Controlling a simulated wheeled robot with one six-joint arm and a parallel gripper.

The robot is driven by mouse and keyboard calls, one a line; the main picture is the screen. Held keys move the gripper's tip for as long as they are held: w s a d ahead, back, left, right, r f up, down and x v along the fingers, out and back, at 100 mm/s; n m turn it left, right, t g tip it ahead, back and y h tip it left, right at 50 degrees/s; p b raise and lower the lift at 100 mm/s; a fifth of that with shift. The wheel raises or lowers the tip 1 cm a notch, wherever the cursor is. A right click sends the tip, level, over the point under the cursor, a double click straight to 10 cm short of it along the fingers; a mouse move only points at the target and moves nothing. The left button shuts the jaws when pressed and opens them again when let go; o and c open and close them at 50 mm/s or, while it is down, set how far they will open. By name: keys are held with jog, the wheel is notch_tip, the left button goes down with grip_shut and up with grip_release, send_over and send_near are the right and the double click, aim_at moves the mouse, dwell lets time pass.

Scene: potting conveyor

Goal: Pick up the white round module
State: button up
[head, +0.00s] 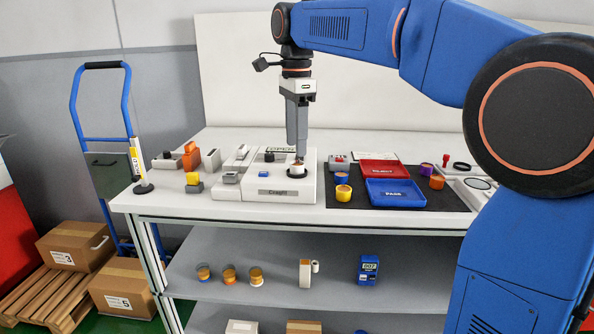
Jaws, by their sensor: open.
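A small white round module (297,171) sits on the light-grey station (262,193) on the table, with an orange-brown spot at its top. My gripper (299,158) points straight down right above the module. Its fingers are seen nearly edge-on, so the gap between them hardly shows. The fingertips are at or just above the module's top; I cannot tell whether they touch it. The module still rests in the station.
A black mat (400,201) to the right holds a red tray (379,169), a blue tray (396,193) and several yellow, orange and purple round parts. Small fixtures, including an orange block (190,155), crowd the left. The lower shelf (200,292) carries cups and boxes.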

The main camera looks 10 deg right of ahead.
aim_at(297, 166)
jog(key=shift+d+f, duration=0.15)
jog(key=shift+f, duration=2.55)
jog(key=c, duration=1.2)
